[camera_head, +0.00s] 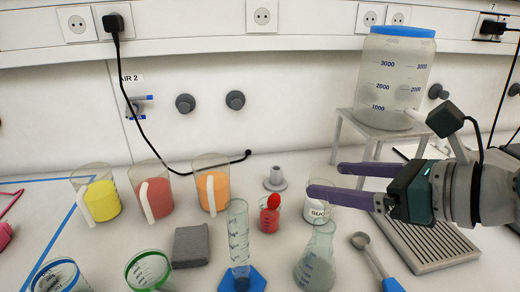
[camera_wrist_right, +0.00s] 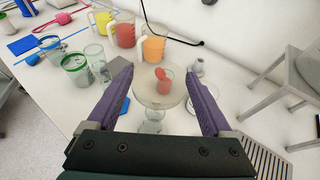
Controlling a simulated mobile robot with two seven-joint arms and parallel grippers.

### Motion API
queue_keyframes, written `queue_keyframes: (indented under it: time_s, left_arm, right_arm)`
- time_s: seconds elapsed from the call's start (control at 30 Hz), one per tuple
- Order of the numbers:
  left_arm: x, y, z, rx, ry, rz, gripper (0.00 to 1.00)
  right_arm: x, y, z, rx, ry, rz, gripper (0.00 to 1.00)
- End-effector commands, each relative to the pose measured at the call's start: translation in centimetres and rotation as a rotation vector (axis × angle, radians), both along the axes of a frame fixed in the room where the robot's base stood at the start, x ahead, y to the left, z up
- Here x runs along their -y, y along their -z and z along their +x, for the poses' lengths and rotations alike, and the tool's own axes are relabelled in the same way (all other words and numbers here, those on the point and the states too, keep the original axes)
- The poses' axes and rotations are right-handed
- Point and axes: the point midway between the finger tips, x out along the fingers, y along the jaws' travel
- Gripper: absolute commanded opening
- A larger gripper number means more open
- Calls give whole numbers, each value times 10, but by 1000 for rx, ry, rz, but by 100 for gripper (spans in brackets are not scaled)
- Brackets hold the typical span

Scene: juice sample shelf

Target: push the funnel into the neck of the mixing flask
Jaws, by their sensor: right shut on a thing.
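My right gripper (camera_head: 325,179) comes in from the right above the table. In the right wrist view its fingers (camera_wrist_right: 160,76) are apart around a translucent round rim, which I take for the funnel (camera_wrist_right: 145,95). In the head view the funnel is hardly visible near the fingertips. The conical glass flask (camera_head: 316,268), which I take for the mixing flask, stands upright at the front, below and apart from the gripper. Its neck shows no funnel. My left gripper is not in view.
A white labelled jar (camera_head: 317,213) stands behind the near finger. Juice beakers (camera_head: 102,200) stand farther left. A spoon (camera_head: 373,256) and a ribbed tray (camera_head: 430,246) lie right.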

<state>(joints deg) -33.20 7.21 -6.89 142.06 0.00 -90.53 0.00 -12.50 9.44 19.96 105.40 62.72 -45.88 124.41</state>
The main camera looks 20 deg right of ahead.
Motion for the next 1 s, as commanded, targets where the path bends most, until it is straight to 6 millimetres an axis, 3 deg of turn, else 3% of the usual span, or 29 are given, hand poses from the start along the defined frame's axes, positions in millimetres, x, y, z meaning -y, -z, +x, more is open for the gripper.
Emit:
queue_keyframes:
  time_s: [0.6, 1.0]
  left_arm:
    - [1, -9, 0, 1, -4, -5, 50]
    - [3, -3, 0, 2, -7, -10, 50]
  right_arm:
    - [-1, -1, 0, 0, -1, 2, 31]
    - [0, 7, 0, 1, 0, 1, 31]
